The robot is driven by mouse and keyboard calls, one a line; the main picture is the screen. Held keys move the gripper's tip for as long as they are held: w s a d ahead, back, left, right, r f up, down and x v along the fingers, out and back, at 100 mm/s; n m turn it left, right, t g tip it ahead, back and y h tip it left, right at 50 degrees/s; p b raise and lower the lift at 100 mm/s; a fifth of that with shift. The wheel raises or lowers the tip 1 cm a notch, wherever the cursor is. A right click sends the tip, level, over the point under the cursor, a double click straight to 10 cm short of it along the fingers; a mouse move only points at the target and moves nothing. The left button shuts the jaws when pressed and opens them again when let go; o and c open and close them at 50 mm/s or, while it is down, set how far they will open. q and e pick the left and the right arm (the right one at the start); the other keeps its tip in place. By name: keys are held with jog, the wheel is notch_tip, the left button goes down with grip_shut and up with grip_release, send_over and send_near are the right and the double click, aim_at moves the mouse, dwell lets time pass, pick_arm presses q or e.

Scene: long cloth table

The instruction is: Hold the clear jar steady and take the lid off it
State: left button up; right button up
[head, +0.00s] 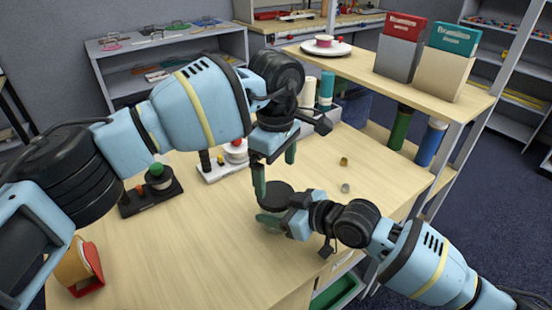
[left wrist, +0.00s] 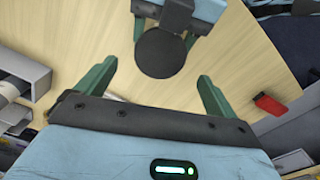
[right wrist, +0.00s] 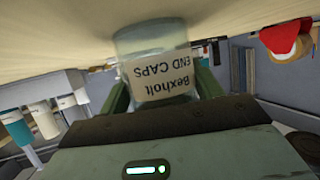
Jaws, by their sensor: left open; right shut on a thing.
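The clear jar (right wrist: 154,62) stands on the table and bears a label reading "Bexholt END CAPS". Its round dark lid (head: 279,193) sits on top; the lid also shows from above in the left wrist view (left wrist: 160,53). My left gripper (head: 275,172) is open and empty, pointing down above the lid. In the left wrist view its fingers (left wrist: 156,78) are spread wider than the lid and apart from it.
A dark box with a green knob (head: 152,192) and a white one with a red knob (head: 234,153) stand behind left. A raised shelf (head: 385,76) is at the back right.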

aim_at(276, 193)
pick_arm(q)
jog(key=shift+f, duration=2.85)
jog(key=c, duration=1)
jog(key=n, duration=0.6)
jog(key=shift+n, duration=0.4)
jog(key=o, duration=1.1)
jog(key=shift+c, duration=0.2)
jog(key=shift+r, duration=0.1)
